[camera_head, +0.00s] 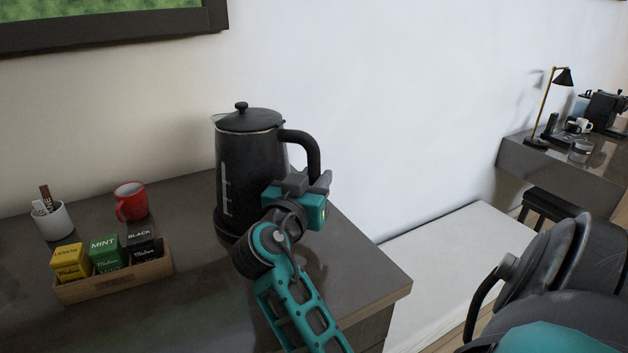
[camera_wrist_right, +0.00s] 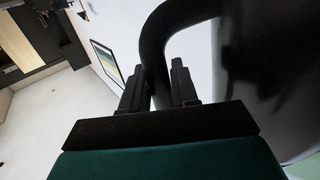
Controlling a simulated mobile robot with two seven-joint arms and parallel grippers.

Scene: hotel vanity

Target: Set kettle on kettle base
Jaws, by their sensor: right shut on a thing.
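The black kettle (camera_head: 246,165) stands upright at the back of the dark vanity top, its handle to the right. It appears to be on the dark kettle base (camera_head: 229,228), of which a part shows at its foot; I cannot tell whether it is fully seated. My right gripper (camera_head: 308,180) is shut on the kettle handle (camera_head: 307,142). In the right wrist view, the fingers (camera_wrist_right: 160,88) are on either side of the handle (camera_wrist_right: 153,50), with the kettle body (camera_wrist_right: 265,70) to the right. My left gripper is not in view.
A wooden box (camera_head: 115,283) of tea packets, a red mug (camera_head: 131,202) and a white cup (camera_head: 52,220) with sachets stand left of the kettle. The vanity top (camera_head: 372,280) is clear to the right up to its edge. A wall rises behind.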

